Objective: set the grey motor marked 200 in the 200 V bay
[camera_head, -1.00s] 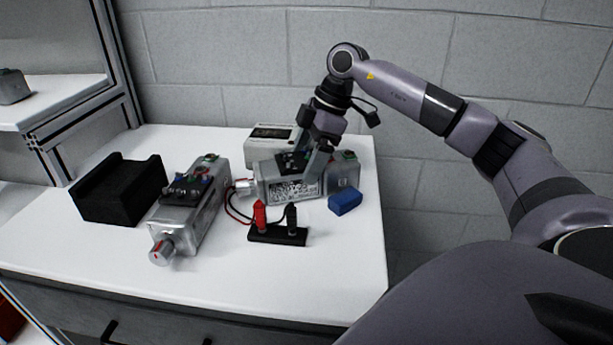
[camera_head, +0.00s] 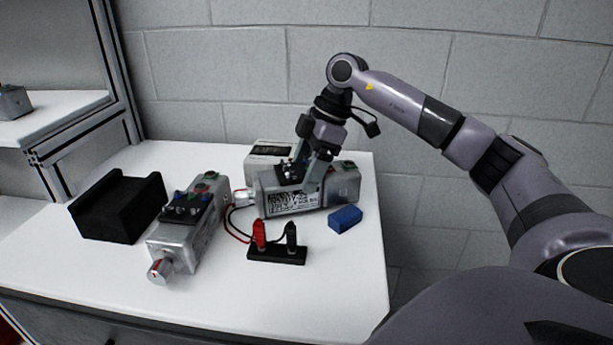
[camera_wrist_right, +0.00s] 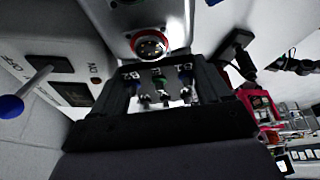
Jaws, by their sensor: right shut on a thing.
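Two grey motors are on the white worktop in the head view. The right-hand motor (camera_head: 344,188) lies crosswise, with a black-and-white label on its near side and a silver shaft at its left end. My right gripper (camera_head: 314,186) is shut on its middle from above. The right wrist view shows its terminals between my fingers and a round red-ringed connector (camera_wrist_right: 151,44). The left-hand motor (camera_head: 187,231) lies with its shaft toward me. I cannot read a 200 marking on either motor, and no bay label is legible. My left gripper is out of view.
A black cradle-shaped block (camera_head: 118,208) stands at the left. A red-and-black terminal stand (camera_head: 277,254) with wires and a blue block (camera_head: 345,219) are in front of the held motor. A pale instrument box (camera_head: 268,150) is behind it. The front left worktop is clear.

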